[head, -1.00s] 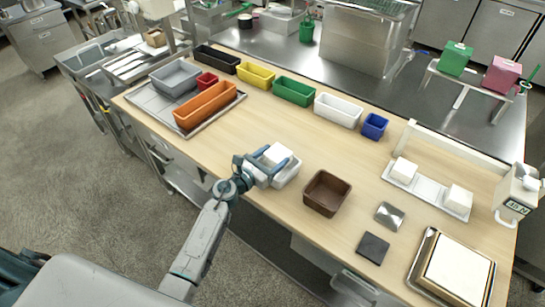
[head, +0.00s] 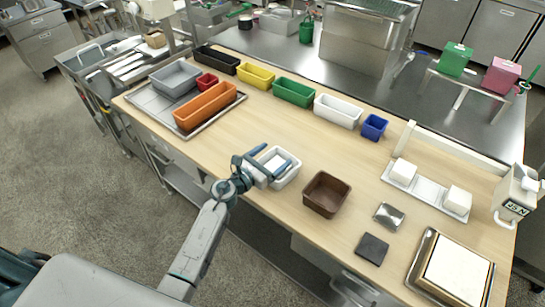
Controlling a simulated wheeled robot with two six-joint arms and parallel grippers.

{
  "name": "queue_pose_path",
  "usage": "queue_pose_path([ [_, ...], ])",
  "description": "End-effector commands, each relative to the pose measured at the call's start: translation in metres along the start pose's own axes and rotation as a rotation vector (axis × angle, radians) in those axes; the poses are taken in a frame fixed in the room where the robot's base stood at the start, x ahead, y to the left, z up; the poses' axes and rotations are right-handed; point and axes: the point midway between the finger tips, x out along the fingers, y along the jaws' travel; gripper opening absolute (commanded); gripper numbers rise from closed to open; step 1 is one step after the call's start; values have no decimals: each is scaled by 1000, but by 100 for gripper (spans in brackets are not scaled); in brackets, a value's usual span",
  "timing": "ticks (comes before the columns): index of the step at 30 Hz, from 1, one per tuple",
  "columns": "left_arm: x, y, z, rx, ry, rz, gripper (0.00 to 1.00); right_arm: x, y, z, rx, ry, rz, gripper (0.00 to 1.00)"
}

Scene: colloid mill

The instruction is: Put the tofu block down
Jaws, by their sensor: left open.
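My left gripper (head: 271,160) is open over a small white container (head: 291,177) near the front edge of the wooden table. Its two blue-grey fingers are apart, with the white inside of the container showing between them. A white tofu block (head: 273,160) appears to lie low inside the container, but it is hard to tell white from white there. My right gripper is not in view.
A brown bin (head: 326,194) stands right of the white container. A steel plate (head: 389,215), a dark square (head: 372,248) and a framed white board (head: 457,270) lie farther right. Several coloured bins line the back, including a green one (head: 294,91). The table's middle is clear.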

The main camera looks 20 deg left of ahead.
Motion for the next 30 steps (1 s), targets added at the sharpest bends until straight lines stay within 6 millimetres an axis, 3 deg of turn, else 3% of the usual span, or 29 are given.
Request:
queue_pose_path([
  [1, -16, 0, -9, 5, 7, 0, 85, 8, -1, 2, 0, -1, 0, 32],
  [6, -57, 0, -9, 6, 6, 0, 85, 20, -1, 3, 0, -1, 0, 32],
  [15, -108, 0, -6, 3, 5, -1, 85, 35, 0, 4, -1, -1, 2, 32],
  [30, -117, 0, -3, 1, 3, 0, 85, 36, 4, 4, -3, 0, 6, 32],
])
